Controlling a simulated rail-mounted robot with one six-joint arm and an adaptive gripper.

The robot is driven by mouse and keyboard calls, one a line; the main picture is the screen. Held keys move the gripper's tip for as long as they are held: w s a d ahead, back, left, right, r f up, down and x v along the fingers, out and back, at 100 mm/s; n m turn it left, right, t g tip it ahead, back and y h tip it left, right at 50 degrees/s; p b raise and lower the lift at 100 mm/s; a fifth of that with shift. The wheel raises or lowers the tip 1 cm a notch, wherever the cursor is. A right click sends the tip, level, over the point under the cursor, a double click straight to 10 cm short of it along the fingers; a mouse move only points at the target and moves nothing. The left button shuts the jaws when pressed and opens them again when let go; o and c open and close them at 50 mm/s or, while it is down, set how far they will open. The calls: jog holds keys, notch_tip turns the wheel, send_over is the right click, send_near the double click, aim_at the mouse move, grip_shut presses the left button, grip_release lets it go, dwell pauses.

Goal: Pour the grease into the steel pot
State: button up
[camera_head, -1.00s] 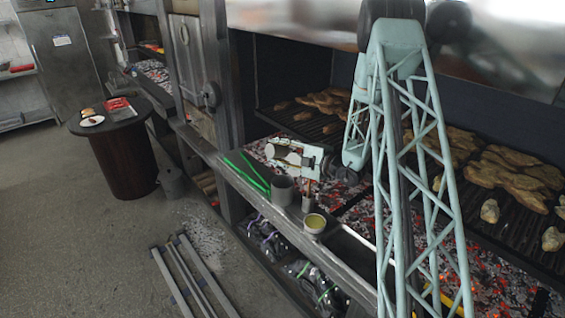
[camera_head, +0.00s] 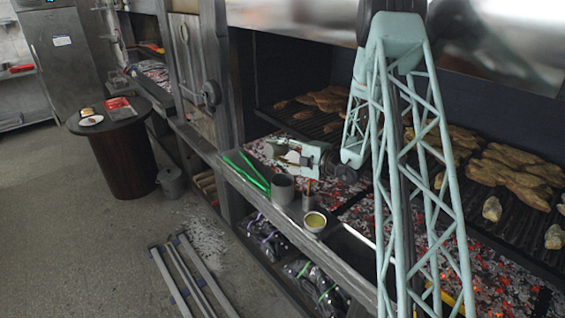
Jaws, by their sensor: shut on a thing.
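My gripper (camera_head: 294,156) is above the ledge of the grill, reaching left from the arm. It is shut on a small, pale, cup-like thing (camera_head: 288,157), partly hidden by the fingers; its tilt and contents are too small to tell. A grey steel pot (camera_head: 283,190) stands upright on the ledge, below and slightly left of the gripper, apart from it. A small bowl with yellow, grease-like content (camera_head: 315,222) stands on the ledge to the right of the pot.
A narrow cup with a stick-like handle (camera_head: 309,201) stands between pot and bowl. Green tongs (camera_head: 246,172) lie left of the pot. Glowing coals (camera_head: 352,222) lie behind the ledge. Meat (camera_head: 508,172) covers the grate. A round table (camera_head: 106,122) stands at far left.

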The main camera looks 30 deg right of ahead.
jog(key=shift+s+a+f+n+h+b, duration=0.1)
jog(key=shift+a+f+n+h+b, duration=0.25)
jog(key=shift+n+b, duration=0.6)
jog(key=shift+a+f+n+h+b, duration=0.2)
jog(key=shift+f+n+b, duration=0.2)
jog(key=shift+b, duration=1.05)
jog(key=shift+s+a+f+n+h+b, duration=0.1)
jog(key=shift+a+f+n+h+b, duration=0.25)
jog(key=shift+b, duration=0.6)
jog(key=shift+w+d+f+n+b, duration=0.1)
jog(key=shift+f+n+b, duration=0.1)
jog(key=shift+n+b, duration=0.55)
jog(key=shift+s+a+f+n+h+b, duration=0.1)
jog(key=shift+a+f+n+h+b, duration=0.15)
jog(key=shift+b, duration=0.85)
jog(key=shift+d+f+n+h+b, duration=0.1)
jog(key=shift+f+n+h+b, duration=0.45)
jog(key=shift+b, duration=1.5)
jog(key=shift+f+n+h+b, duration=0.1)
jog(key=shift+f+n+b, duration=0.5)
jog(key=shift+n+b, duration=1)
jog(key=shift+f+n+h+b, duration=0.3)
jog(key=shift+f+b, duration=0.1)
jog(key=shift+b, duration=2.15)
